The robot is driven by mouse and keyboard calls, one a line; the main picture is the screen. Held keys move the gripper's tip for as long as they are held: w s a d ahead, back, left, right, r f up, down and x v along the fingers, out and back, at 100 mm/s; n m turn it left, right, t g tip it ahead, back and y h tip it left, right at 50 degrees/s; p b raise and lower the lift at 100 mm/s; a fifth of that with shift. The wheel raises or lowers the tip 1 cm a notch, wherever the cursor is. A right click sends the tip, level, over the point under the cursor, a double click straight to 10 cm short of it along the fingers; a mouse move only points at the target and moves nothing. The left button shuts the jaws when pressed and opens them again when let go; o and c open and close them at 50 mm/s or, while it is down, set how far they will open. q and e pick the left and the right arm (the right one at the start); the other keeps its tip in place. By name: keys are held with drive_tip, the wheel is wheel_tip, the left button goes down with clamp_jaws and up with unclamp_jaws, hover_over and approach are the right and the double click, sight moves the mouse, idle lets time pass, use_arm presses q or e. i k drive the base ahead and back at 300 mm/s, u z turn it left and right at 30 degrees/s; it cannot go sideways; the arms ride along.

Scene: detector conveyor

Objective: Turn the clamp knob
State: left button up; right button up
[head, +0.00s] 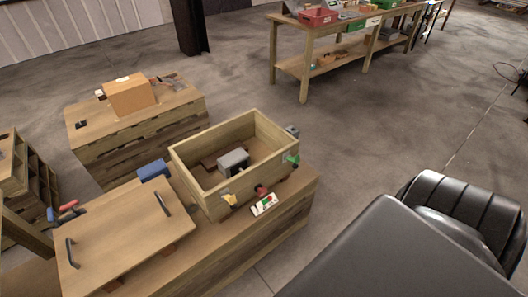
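An open wooden box (192,193) sits on a wooden workbench (262,238), with a grey block-like device (233,160) inside it. On or by the box's near side are a small yellow-and-grey piece (229,200), a small red knob-like piece (261,190) and a green piece (291,159). These may be clamp parts, but they are too small to tell which is the clamp knob. Neither of my grippers can be made out in the head view.
A wooden lid-like board (120,240) with two dark handles lies left of the box. A small white panel (264,205) with coloured buttons is in front. A cardboard box (130,97) stands on a pallet stack behind. A long table (345,33) is far back.

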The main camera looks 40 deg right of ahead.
sight(262, 191)
drive_tip(key=z, duration=1.3)
drive_tip(key=k, duration=0.4)
drive_tip(key=u, duration=1.3)
